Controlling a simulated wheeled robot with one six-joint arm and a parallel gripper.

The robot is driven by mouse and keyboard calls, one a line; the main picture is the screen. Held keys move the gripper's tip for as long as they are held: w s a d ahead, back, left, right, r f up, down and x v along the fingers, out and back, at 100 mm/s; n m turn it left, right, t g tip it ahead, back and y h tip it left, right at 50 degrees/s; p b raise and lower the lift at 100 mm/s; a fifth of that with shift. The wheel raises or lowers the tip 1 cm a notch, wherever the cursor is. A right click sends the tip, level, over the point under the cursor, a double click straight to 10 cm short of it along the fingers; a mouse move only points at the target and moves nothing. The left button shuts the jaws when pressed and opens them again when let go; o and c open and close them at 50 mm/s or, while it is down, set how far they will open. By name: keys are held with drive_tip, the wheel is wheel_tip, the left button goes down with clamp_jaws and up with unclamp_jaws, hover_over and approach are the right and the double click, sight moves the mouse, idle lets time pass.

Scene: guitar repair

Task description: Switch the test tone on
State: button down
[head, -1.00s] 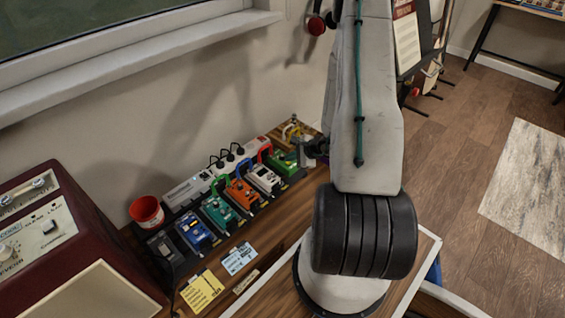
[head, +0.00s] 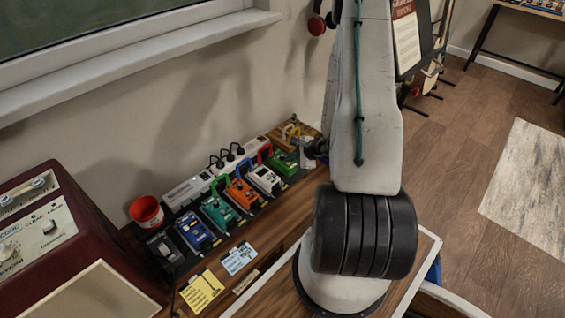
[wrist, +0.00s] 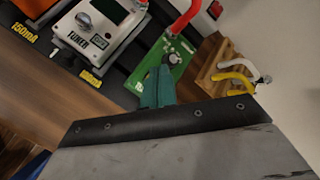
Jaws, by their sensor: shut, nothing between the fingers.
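A green board (wrist: 178,50) with a small round dark control (wrist: 173,58) lies at the end of the pedal row in the wrist view. In the head view the green board (head: 284,160) is beside the white pedal, close to my arm. No label naming the test tone is legible. My gripper (wrist: 160,70) shows as teal fingers, shut and empty, at the near edge of the green board, with the tips just below the control. I cannot tell whether they touch the board.
The white tuner pedal (wrist: 98,28) stands left of the board, with a red cable (wrist: 183,18) arching above. A wooden block (wrist: 222,62) with yellow and white hooks is on the right. A power strip (head: 188,189) runs behind the pedals. Bare wooden tabletop (head: 262,237) lies in front.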

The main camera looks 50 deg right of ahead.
drive_tip(key=shift+r, duration=0.6)
drive_tip(key=shift+r, duration=0.1)
wheel_tip(320, 180, up, 6)
drive_tip(key=shift+f, duration=0.1)
idle(0.3)
